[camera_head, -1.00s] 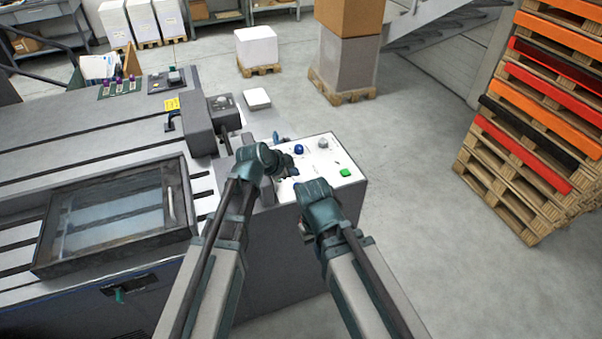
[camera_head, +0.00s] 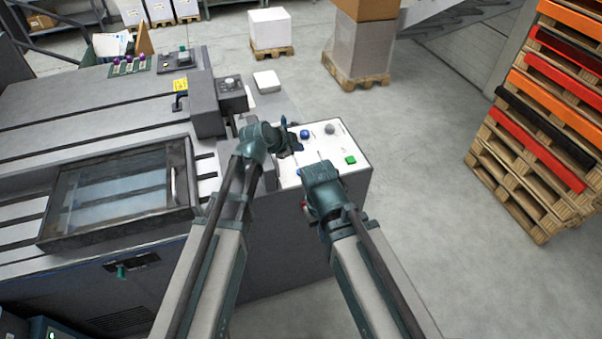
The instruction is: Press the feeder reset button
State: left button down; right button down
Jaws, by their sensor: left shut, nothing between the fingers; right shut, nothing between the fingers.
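A white control panel (camera_head: 366,169) tops the right end of the grey machine. On it are a blue button (camera_head: 305,134), a grey knob (camera_head: 330,128) and a green button (camera_head: 350,160). Labels are too small to read, so I cannot tell which is the feeder reset. My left gripper (camera_head: 295,146) is shut and empty, just below and left of the blue button in the picture; contact cannot be told. My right gripper (camera_head: 318,170) is shut over the panel's front part, left of the green button; its fingertips are mostly hidden. A small red part (camera_head: 305,207) shows beside it.
A dark raised housing with a knob box (camera_head: 232,95) stands left of the panel. A framed glass cover (camera_head: 120,200) lies on the machine top. Stacked pallets (camera_head: 525,170) stand at the right. The floor between panel and pallets is clear.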

aim_at(298, 173)
pick_arm(q)
notch_tip(298, 173, down, 8)
jog(key=b, duration=0.7)
jog(key=shift+r, duration=0.2)
dwell(1.4)
jog(key=shift+f+b, duration=0.35)
jog(key=shift+f, duration=0.05)
jog(key=shift+f+b, duration=0.4)
jog(key=shift+b, duration=0.05)
dwell(0.6)
jog(key=shift+r, duration=0.1)
jog(key=shift+r+p, duration=0.75)
jog(key=shift+p, duration=0.15)
jog(key=shift+r, duration=0.1)
notch_tip(298, 173, up, 5)
jog(key=p, duration=0.5)
